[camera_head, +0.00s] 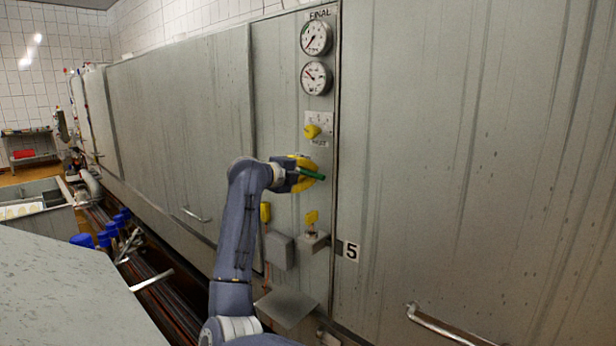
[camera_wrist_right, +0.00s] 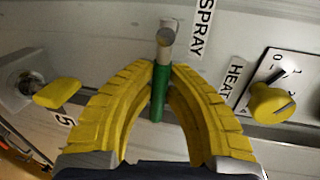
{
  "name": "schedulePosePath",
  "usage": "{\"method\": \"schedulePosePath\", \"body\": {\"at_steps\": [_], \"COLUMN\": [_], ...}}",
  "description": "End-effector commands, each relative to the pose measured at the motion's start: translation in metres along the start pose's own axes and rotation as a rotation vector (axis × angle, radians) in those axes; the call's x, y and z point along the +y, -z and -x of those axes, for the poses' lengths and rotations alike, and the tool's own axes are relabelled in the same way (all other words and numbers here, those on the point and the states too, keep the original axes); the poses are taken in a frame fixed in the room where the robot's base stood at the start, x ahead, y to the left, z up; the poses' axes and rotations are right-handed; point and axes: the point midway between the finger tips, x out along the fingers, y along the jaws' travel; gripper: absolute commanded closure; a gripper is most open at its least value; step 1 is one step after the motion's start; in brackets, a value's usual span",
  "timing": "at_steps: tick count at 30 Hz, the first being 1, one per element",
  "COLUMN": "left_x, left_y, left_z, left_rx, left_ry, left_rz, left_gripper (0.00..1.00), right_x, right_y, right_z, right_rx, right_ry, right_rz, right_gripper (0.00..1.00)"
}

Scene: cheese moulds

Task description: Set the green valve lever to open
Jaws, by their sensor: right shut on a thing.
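The green valve lever (camera_head: 314,176) is on the grey panel, below the yellow knob. In the head view it points right and slightly down. In the wrist view the green lever (camera_wrist_right: 158,96) runs from a metal valve stem (camera_wrist_right: 166,36) down between my fingers. My right gripper (camera_head: 304,171) has its yellow fingers closed around the lever. In the wrist view the right gripper's fingertips (camera_wrist_right: 161,70) meet at the lever, near the stem. The inner part of the lever is partly hidden by the fingers in the head view. My left gripper is not in view.
A yellow rotary knob (camera_head: 312,131) sits above, with two round gauges (camera_head: 316,38) higher up. A yellow-handled valve (camera_head: 311,217) and a grey box (camera_head: 279,251) are below. The right-hand panel (camera_head: 460,150) is mostly bare.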

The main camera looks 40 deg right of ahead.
Motion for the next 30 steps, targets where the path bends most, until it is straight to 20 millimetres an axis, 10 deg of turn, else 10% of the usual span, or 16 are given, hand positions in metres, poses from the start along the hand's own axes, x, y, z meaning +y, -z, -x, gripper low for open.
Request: {"method": "schedulePosePath", "body": {"at_steps": [16,23,30], "left_x": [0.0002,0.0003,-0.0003], "left_y": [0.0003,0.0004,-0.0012], "left_z": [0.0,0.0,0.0], "left_rx": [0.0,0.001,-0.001], "left_ry": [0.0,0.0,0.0], "left_rz": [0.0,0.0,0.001], "left_gripper": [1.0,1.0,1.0], "right_x": [-0.0012,-0.0011,-0.0011], "right_y": [-0.0006,-0.0005,-0.0003], "right_z": [0.0008,0.0007,0.0008], "right_rx": [0.003,0.003,0.003], "right_ry": [0.0,0.0,0.0], "right_rz": [0.022,0.021,0.021], "right_gripper": [1.0,0.62,0.62]}}
